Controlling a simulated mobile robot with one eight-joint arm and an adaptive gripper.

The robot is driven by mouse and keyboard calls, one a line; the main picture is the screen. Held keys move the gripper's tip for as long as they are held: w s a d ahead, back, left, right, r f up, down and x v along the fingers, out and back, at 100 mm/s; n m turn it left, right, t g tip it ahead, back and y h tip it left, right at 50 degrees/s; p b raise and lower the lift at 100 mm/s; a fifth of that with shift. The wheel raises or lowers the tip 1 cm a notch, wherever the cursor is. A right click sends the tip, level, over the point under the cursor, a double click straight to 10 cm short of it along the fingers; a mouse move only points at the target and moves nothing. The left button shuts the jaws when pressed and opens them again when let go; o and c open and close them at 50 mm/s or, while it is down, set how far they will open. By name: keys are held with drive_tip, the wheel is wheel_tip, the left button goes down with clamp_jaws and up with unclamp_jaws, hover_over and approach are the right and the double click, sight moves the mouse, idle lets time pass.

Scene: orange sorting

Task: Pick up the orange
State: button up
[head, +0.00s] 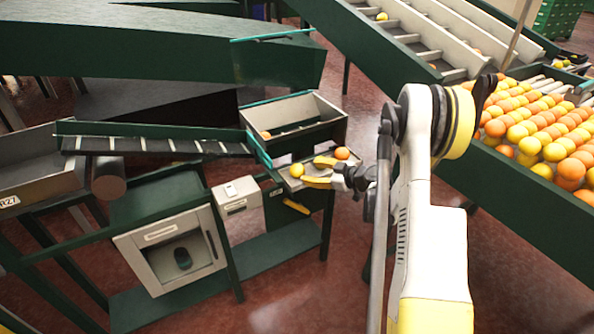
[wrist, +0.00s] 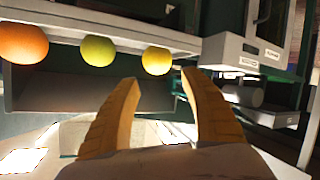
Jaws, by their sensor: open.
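An orange (head: 342,153) sits on the small grey tray (head: 287,181) at the end of the sorting stand. It appears to be the orange fruit (wrist: 23,45) at the far left of the wrist view. A yellow fruit (head: 297,170) lies near my fingertips in the head view. The wrist view shows a yellow-green fruit (wrist: 97,50) and a yellow fruit (wrist: 156,60) in a row with the orange. My gripper (head: 310,171) has its yellow fingers spread and empty. In the wrist view my gripper (wrist: 160,82) points toward the yellow fruit, with the orange off to the left.
A grey bin (head: 322,108) with an orange fruit (head: 266,134) inside stands behind the tray. A sorting table (head: 500,190) full of oranges and yellow fruit is at the right. A white-fronted box (head: 175,254) and a dark slatted ramp (head: 150,146) lie left. Open floor is in front.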

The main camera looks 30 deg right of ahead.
sight(302, 171)
drive_tip(key=b+x, duration=0.1)
drive_tip(key=x, duration=0.3)
drive_tip(key=b+x, duration=0.1)
drive_tip(key=x, duration=0.3)
drive_tip(key=shift+w+d+f+b, duration=0.15)
drive_tip(key=shift+f+b, duration=0.15)
drive_tip(key=shift+b, duration=0.05)
drive_tip(key=c, duration=0.9)
